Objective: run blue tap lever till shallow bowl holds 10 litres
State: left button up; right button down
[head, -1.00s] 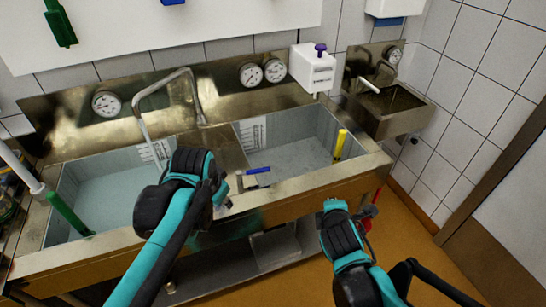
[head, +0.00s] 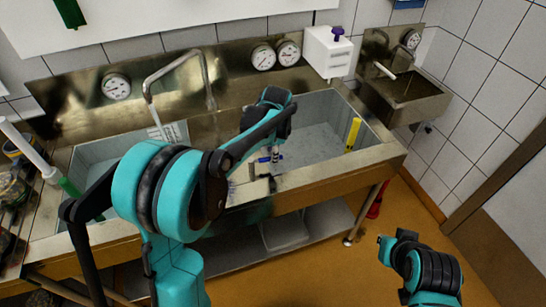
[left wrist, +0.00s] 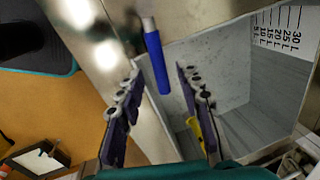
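The blue tap lever (left wrist: 157,60) sticks out at the front edge of the double sink. It also shows in the head view (head: 265,160), partly covered by my gripper. My left gripper (left wrist: 160,107) is open, with its fingers on either side of the lever's line; I cannot tell whether they touch it. The right bowl (head: 315,140) carries a litre scale (left wrist: 277,28) on its wall; I see no clear water surface in it. The left bowl (head: 95,155) is partly hidden by my left arm. I cannot tell which bowl is shallower. My right gripper is out of view.
A bent spout (head: 178,58) points into the left bowl. A yellow handle (head: 352,134) stands in the right bowl, a green one (head: 68,187) at the left bowl. Gauges line the backsplash. A small hand basin (head: 405,95) hangs at right.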

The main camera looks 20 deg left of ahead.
pick_arm(q)
jog(key=shift+w+a+f, duration=0.1)
jog(key=shift+w+f, duration=0.05)
jog(key=shift+f, duration=0.75)
grip_shut()
